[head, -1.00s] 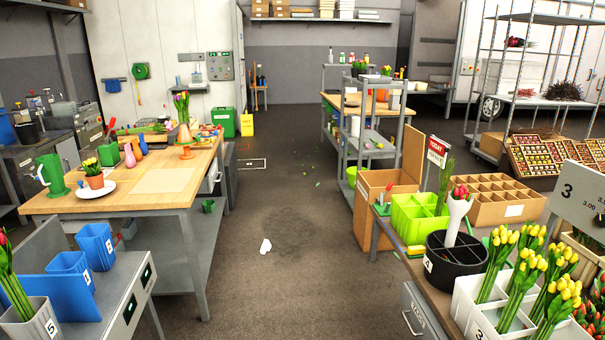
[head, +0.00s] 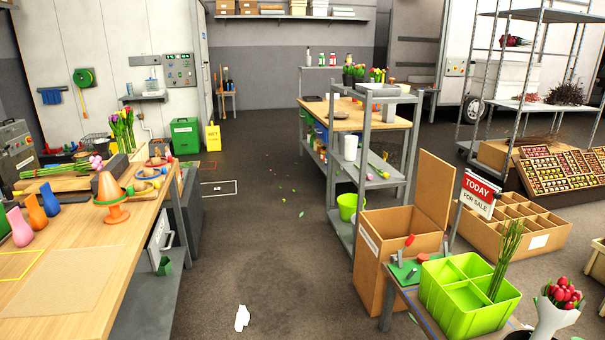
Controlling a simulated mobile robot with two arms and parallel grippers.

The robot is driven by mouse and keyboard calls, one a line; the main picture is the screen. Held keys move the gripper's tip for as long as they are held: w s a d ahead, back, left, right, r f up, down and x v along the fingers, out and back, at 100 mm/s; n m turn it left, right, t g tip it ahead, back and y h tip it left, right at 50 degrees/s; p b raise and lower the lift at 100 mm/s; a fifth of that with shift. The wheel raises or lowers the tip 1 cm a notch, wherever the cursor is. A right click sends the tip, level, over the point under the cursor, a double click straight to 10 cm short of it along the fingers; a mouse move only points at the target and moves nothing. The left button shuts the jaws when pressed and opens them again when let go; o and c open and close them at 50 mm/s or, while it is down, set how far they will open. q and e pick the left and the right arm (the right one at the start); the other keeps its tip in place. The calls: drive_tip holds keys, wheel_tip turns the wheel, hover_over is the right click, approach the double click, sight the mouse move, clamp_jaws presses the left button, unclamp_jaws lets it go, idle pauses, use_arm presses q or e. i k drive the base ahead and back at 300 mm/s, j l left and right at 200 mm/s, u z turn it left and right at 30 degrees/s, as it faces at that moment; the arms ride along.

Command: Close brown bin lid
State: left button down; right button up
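The brown bin (head: 386,272) is a tall cardboard-coloured box with a white label on its left side. It stands on the floor at the right of the aisle, in front of the grey shelf rack. Its lid (head: 435,190) stands upright, hinged at the bin's right side, so the top is open. What lies inside is hidden. Neither of my grippers shows in the head view.
A table corner with a green crate (head: 455,300) stands close on the bin's right. The grey rack (head: 362,190) is behind it. A wooden workbench (head: 75,270) lines the left. The aisle floor (head: 265,250) is mostly clear, with a white crumpled item (head: 242,317).

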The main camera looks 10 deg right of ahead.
sight(436, 178)
drive_tip(key=i+z, duration=0.25)
drive_tip(key=i, duration=0.3)
drive_tip(key=i+j+z, duration=0.25)
drive_tip(key=i, duration=0.3)
drive_tip(key=i+j+z, duration=0.25)
drive_tip(key=i, duration=0.25)
drive_tip(key=i+j+z, duration=0.25)
drive_tip(key=i, duration=0.25)
drive_tip(key=i+j+z, duration=0.2)
drive_tip(key=z, duration=0.2)
drive_tip(key=i+j+z, duration=0.25)
drive_tip(key=z, duration=0.15)
drive_tip(key=i+j+z, duration=0.15)
drive_tip(key=j+z, duration=0.25)
drive_tip(key=i+j+z, duration=0.1)
drive_tip(key=j+z, duration=1.05)
drive_tip(key=i, duration=0.05)
